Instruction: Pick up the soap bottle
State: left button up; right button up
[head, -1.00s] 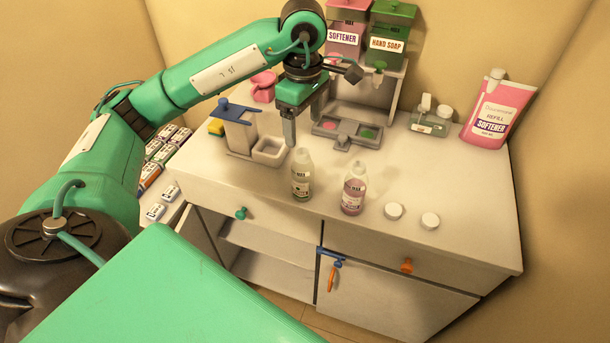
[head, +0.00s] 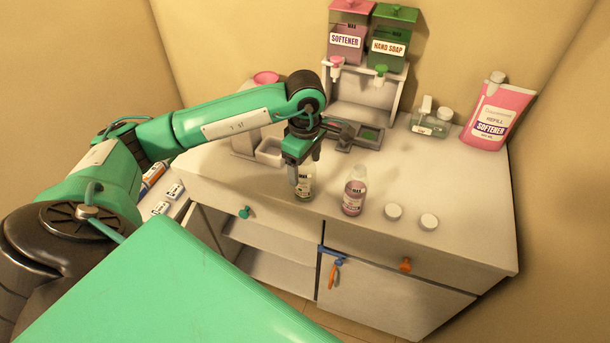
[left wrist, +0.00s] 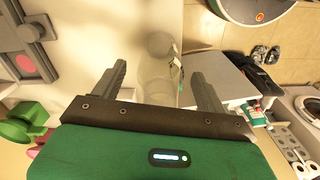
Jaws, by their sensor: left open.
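The soap bottle (head: 306,188), small and clear with a greenish tint and a label, stands upright near the counter's front edge. My left gripper (head: 304,171) is open and points down over it, hiding its upper part in the head view. In the left wrist view the see-through bottle (left wrist: 157,76) shows between the two spread fingers of the left gripper (left wrist: 158,72). I cannot tell whether a finger touches it. My right gripper is not in view.
A pink bottle (head: 354,191) stands close to the right, with two white caps (head: 411,217) beyond it. Behind is a dispenser stand (head: 366,107) with softener and hand soap tanks. A pink refill pouch (head: 495,115) stands at the back right. The counter's right front (head: 465,225) is clear.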

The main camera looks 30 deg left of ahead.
pick_arm(q)
jog(key=shift+f, duration=1)
jog(key=c, duration=1)
jog(key=shift+c, duration=0.2)
jog(key=shift+r, duration=0.7)
notch_tip(320, 180, up, 10)
jog(key=shift+f+b, duration=0.2)
jog(key=shift+b, duration=0.9)
notch_tip(320, 180, up, 9)
jog(key=shift+p, duration=0.3)
